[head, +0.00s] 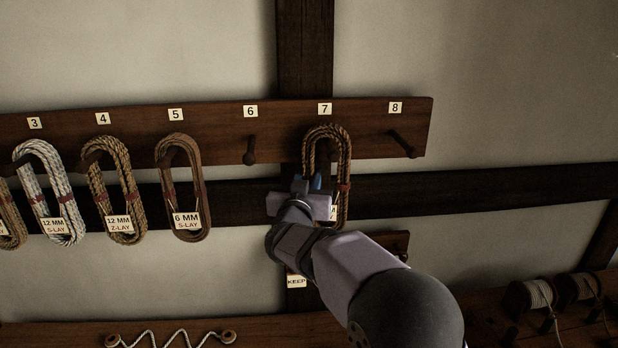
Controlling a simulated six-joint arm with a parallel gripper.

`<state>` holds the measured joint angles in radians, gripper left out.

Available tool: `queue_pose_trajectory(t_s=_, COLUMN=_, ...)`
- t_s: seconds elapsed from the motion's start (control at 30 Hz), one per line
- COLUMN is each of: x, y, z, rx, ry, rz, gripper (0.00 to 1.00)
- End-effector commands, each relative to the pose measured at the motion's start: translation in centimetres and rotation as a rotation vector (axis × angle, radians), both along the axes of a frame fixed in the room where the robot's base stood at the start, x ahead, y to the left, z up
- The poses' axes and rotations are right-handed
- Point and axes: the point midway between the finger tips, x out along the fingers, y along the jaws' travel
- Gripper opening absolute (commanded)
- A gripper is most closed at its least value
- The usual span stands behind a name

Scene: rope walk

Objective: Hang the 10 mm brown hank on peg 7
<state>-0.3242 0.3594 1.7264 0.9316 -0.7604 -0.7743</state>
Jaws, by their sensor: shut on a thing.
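A brown hank (344,153) is at peg 7, below the number 7 plate (325,109). Its top loop surrounds the place of the peg, but I cannot tell whether it rests on it. My gripper (308,186) is shut on the hank's left side, at mid-height. My wrist hides the hank's lower left part and most of its label, so its size cannot be read.
Peg 6 (250,151) and peg 8 (404,144) are bare on the peg board (222,145). A 6 MM S-LAY hank (206,190) hangs at peg 5. More hanks hang farther left. A KEEP tag (296,281) is below my wrist. Spools (538,294) stand lower right.

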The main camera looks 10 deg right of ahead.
Motion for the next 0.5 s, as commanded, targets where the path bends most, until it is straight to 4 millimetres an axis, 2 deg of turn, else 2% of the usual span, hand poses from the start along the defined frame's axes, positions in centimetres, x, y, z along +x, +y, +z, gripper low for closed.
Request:
queue_pose_trajectory(t_s=0.2, x=-0.01, y=0.0, z=0.11, rx=-0.001, ry=-0.002, rz=0.0, gripper=0.0)
queue_pose_trajectory(t_s=0.23, x=-0.01, y=0.0, z=0.11, rx=-0.001, ry=-0.002, rz=0.0, gripper=0.26)
queue_pose_trajectory(t_s=0.3, x=-0.01, y=0.0, z=0.1, rx=-0.001, ry=-0.002, rz=0.0, gripper=0.43)
queue_pose_trajectory(t_s=0.5, x=-0.01, y=0.01, z=0.05, rx=0.0, ry=-0.001, rz=0.0, gripper=0.44)
